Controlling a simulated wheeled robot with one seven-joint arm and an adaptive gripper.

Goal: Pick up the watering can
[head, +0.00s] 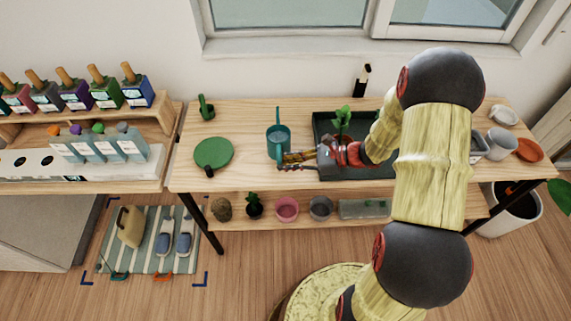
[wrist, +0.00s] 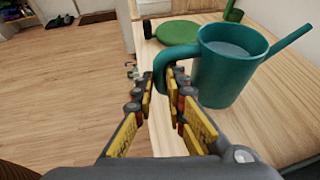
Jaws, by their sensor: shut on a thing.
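The teal watering can (head: 279,137) stands upright near the front edge of the wooden bench, its spout pointing to the back. It shows large in the wrist view (wrist: 230,72), with liquid or a pale surface inside and its handle (wrist: 163,62) towards me. My gripper (head: 285,161) reaches in from the right at the front of the can. In the wrist view its yellow-padded fingers (wrist: 160,88) are on either side of the handle's lower part, shut on it. The can appears to rest on the bench.
A dark tray (head: 322,125) with a plant (head: 342,121) lies right, partly behind my arm. White pots (head: 498,143) stand far right. The lower shelf (head: 235,221) holds several pots.

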